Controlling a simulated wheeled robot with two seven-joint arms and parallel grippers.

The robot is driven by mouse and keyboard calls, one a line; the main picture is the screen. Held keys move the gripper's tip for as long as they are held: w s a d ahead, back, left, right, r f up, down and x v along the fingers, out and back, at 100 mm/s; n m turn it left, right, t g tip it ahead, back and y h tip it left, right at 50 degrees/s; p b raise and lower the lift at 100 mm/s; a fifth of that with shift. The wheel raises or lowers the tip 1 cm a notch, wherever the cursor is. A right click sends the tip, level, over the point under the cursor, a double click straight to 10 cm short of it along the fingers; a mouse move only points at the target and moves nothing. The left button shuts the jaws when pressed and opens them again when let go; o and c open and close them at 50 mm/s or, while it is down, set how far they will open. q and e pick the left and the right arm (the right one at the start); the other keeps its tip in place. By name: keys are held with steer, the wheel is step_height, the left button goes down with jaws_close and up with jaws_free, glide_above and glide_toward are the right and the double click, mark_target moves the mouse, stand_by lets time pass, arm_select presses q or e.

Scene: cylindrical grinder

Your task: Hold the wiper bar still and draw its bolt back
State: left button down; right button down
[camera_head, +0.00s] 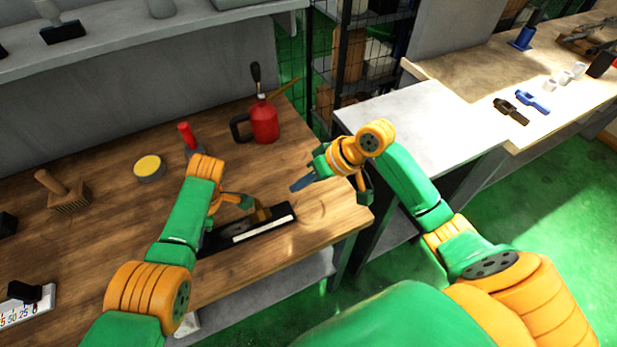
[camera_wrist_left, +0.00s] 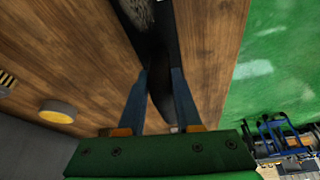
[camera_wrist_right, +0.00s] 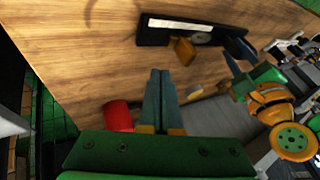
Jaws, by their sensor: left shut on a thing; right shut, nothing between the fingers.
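The wiper bar (camera_head: 285,216) is a long dark bar with a white strip, lying on the wooden bench near its front edge. It also shows in the right wrist view (camera_wrist_right: 152,36). An orange-brown piece (camera_wrist_right: 184,50) stands out from its side; I cannot tell if this is the bolt. In the left wrist view, my left gripper (camera_wrist_left: 166,85) is shut on a dark part of the bar. The left fingers are mostly hidden in the head view. My right gripper (camera_head: 296,186) is shut and empty, above the bench and apart from the bar; its fingers show together (camera_wrist_right: 160,75).
A red oil can (camera_head: 264,122), a red-handled tool (camera_head: 188,138), a yellow-topped tin (camera_head: 149,168) and a brush (camera_head: 62,190) stand farther back on the bench. A grey table (camera_head: 420,120) stands to the right. Bench around the bar's right end is clear.

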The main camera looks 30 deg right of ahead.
mark_target(224, 239)
arm_select(q)
steer(key=c, duration=0.5)
jaws_free()
steer(key=shift+a, duration=0.1)
arm_select(e)
steer(key=v, duration=0.3)
steer(key=shift+d+r, duration=0.1)
steer(key=shift+r, duration=0.05)
arm_select(q)
steer(key=v, duration=1.2)
